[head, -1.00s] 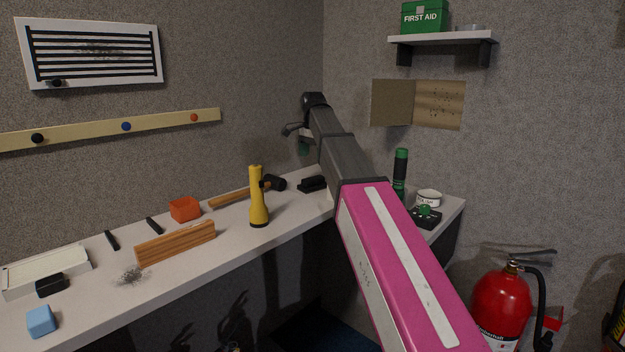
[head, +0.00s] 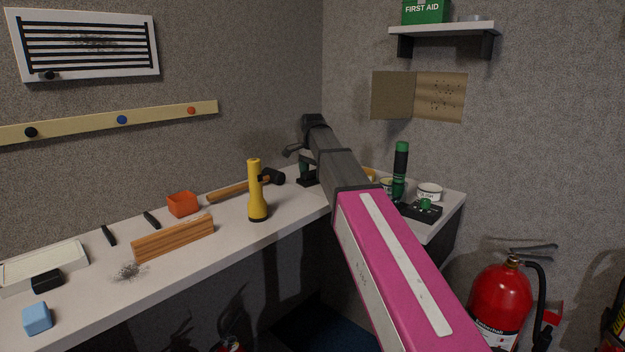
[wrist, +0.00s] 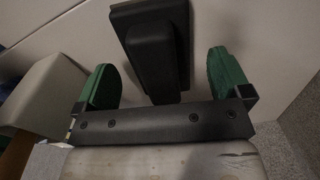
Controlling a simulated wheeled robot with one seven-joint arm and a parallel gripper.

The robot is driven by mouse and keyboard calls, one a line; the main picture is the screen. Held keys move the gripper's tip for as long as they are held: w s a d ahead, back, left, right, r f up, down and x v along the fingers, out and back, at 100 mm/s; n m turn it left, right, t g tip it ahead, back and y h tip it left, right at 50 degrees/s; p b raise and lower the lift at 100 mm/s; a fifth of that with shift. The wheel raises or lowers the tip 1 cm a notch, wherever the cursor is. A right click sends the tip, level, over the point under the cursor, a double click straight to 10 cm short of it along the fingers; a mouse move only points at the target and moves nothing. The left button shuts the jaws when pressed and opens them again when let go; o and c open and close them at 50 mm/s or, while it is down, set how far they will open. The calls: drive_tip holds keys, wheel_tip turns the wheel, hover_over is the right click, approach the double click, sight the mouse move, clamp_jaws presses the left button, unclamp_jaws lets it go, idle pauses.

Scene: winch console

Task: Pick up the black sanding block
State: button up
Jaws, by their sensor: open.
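The black sanding block (wrist: 150,28) lies on the bench, with a flat base and a raised narrower grip on top. In the head view the block (head: 307,182) is near the back corner, partly hidden by my arm. My gripper (wrist: 165,78) is open, its two green fingers standing to either side of the block in the wrist view. In the head view my gripper (head: 304,164) is just above the block, mostly hidden behind my wrist. I cannot tell whether the fingers touch it.
A hammer (head: 240,190) and a yellow flashlight (head: 257,190) lie and stand left of the block. A green-and-black cylinder (head: 400,170), a white tin (head: 429,191) and a small black box (head: 421,212) are to the right. Walls close the corner behind.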

sight(310, 171)
drive_tip(key=shift+f, duration=0.45)
drive_tip(key=c, duration=1.1)
drive_tip(key=shift+r, duration=0.1)
drive_tip(key=shift+r, duration=0.5)
drive_tip(key=r, duration=0.1)
drive_tip(key=a+r, duration=0.1)
drive_tip(key=r, duration=0.1)
drive_tip(key=shift+r, duration=0.3)
drive_tip(key=a+r, duration=0.2)
drive_tip(key=a, duration=0.1)
drive_tip(key=s+a+r, duration=0.1)
drive_tip(key=a, duration=0.2)
drive_tip(key=a+r, duration=0.2)
drive_tip(key=a, duration=0.1)
drive_tip(key=shift+s+a+r, duration=0.2)
drive_tip(key=shift+s+r, duration=0.1)
drive_tip(key=shift+s, duration=0.05)
drive_tip(key=shift+s+a+r, duration=0.15)
drive_tip(key=shift+a+r, duration=0.2)
drive_tip(key=shift+a, duration=0.2)
